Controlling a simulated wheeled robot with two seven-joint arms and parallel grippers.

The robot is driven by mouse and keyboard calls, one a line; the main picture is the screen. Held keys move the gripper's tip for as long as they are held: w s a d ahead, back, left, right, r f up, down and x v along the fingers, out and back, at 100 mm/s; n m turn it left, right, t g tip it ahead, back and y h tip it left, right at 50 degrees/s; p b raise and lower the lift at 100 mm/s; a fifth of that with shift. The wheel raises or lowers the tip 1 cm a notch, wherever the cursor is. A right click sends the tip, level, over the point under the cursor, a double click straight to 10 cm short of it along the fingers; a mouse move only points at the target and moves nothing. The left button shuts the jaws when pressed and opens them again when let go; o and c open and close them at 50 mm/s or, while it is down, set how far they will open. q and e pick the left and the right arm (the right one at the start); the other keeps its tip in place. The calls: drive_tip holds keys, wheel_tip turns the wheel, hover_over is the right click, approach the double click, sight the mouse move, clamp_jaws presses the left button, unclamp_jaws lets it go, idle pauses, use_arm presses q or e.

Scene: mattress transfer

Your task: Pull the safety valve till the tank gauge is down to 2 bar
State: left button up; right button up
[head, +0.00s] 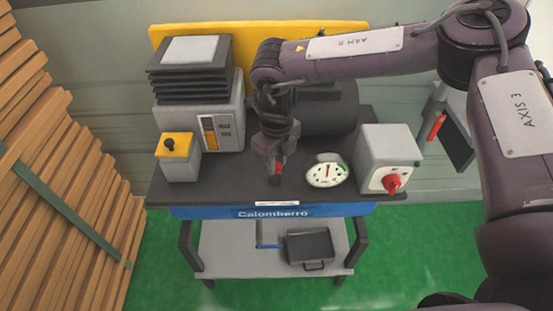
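My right arm comes in from the right, and its gripper (275,172) points down at the middle of the cart's dark top. A small red part (279,168), possibly the safety valve, shows at the fingertips. The fingers hide most of it, and I cannot tell whether they are closed on it. The dark tank (335,107) lies behind, partly covered by my arm. My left gripper is not in view.
The cart (225,190) bears a grey box with a red knob (391,183) at right, a yellow-topped box with a black button (178,155) and a finned grey unit (190,75) at left. A black case (310,245) sits on the lower shelf. Wooden planks (50,160) stand at left.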

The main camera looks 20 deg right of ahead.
clamp_jaws()
drive_tip(key=shift+r+p, duration=0.75)
drive_tip(key=shift+r, duration=0.15)
drive_tip(key=shift+f, duration=0.1)
drive_tip(key=o, duration=0.8)
unclamp_jaws()
drive_tip(key=shift+o, duration=0.2)
wheel_tip(320, 180, up, 8)
drive_tip(key=b, duration=0.1)
drive_tip(key=shift+b, duration=0.3)
drive_tip(key=shift+f, duration=0.1)
